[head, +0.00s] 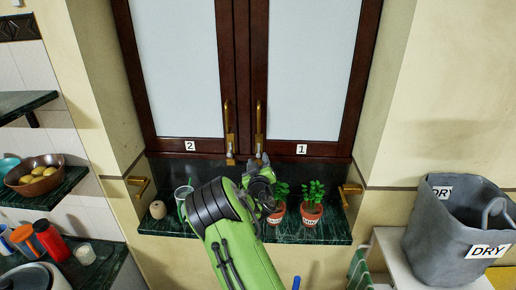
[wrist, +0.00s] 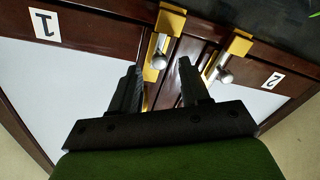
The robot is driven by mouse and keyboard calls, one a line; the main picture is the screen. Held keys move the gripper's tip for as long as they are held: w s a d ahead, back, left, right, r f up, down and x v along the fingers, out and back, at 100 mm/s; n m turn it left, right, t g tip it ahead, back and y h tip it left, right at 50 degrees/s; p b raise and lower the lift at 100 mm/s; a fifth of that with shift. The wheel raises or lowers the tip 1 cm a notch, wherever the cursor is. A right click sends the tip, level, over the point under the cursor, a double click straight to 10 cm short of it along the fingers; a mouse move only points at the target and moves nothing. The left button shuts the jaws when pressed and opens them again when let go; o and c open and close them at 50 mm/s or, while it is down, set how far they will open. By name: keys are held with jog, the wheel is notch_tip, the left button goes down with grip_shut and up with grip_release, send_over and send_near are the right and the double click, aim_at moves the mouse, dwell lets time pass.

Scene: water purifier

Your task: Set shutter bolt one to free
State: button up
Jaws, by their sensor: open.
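Shutter one is the right-hand dark wood shutter (head: 310,70), with a white pane and label 1 (head: 301,149). Its bolt, shutter bolt one (head: 260,125), is a brass upright fitting at the lower inner edge. The wrist view shows bolt one (wrist: 162,40) upside down, with a silver knob (wrist: 159,61). My gripper (head: 262,168) is at the foot of bolt one. In the wrist view my gripper (wrist: 158,69) is open, and the knob shows between its fingertips. I cannot tell whether they touch it. The arm partly hides the bolt's lower end in the head view.
Shutter bolt two (head: 230,130) is close on the left. Below, the green marble sill (head: 335,230) holds potted plants (head: 311,211), a mug (head: 183,197) and a small round pot (head: 158,209). Brass brackets (head: 351,190) flank the recess. A grey bin (head: 440,235) stands at right.

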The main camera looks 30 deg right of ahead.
aim_at(258, 157)
jog(key=x, duration=0.4)
jog(key=shift+w+d+p, duration=0.1)
jog(key=shift+p, duration=0.3)
jog(key=shift+c, duration=0.4)
grip_shut()
